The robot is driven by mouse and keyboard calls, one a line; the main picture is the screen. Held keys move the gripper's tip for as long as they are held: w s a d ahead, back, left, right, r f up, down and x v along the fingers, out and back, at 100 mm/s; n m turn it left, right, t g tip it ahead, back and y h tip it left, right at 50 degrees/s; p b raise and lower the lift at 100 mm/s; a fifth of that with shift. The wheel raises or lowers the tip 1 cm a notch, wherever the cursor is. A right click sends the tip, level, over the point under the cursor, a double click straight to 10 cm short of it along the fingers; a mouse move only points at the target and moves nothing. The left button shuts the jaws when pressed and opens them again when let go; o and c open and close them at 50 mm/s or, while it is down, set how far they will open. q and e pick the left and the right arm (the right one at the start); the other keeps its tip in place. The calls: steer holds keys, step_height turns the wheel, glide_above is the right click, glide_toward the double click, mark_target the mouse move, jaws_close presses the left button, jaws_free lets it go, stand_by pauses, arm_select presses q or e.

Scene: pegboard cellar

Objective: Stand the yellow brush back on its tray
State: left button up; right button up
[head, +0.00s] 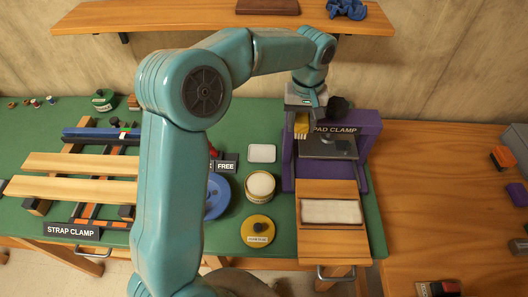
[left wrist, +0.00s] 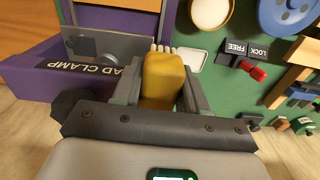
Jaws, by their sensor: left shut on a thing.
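The yellow brush (head: 301,125) is in my left gripper (head: 301,108), at the left post of the purple pad clamp in the head view. In the left wrist view the brush (left wrist: 163,78) sits between the two grey fingers, its pale bristles pointing away from the wrist. My left gripper is shut on it. The small white tray (head: 262,153) lies on the green bench top, left of and nearer than the brush, with nothing on it. The tray also shows in the left wrist view (left wrist: 191,59), partly hidden behind the brush and a finger. My right gripper is not in view.
The purple pad clamp (head: 364,178) stands close on the right, with a wooden board and white pad in front. The strap clamp's planks (head: 80,165) are at left.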

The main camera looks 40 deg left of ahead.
arm_select(q)
steer(key=shift+w+a, duration=0.1)
steer(key=shift+w, duration=0.45)
steer(key=shift+s+a+r+n, duration=0.25)
steer(key=shift+a+r+n, duration=0.15)
steer(key=shift+a, duration=0.1)
steer(key=shift+w+a+f+n+b, duration=0.15)
steer(key=shift+w+a+n+b, duration=0.2)
steer(key=shift+a, duration=0.2)
steer(key=s+a+f+n+b, duration=0.15)
steer(key=a+n+b, duration=0.25)
steer(key=a, duration=0.7)
steer(key=shift+m, duration=0.25)
step_height(320, 180, down, 15)
steer(key=shift+w+r+p, duration=0.1)
steer(key=shift+r+p, duration=0.05)
steer(key=shift+p, duration=0.15)
step_height(320, 180, down, 5)
steer(key=shift+f, duration=0.1)
steer(key=shift+w+f, duration=0.1)
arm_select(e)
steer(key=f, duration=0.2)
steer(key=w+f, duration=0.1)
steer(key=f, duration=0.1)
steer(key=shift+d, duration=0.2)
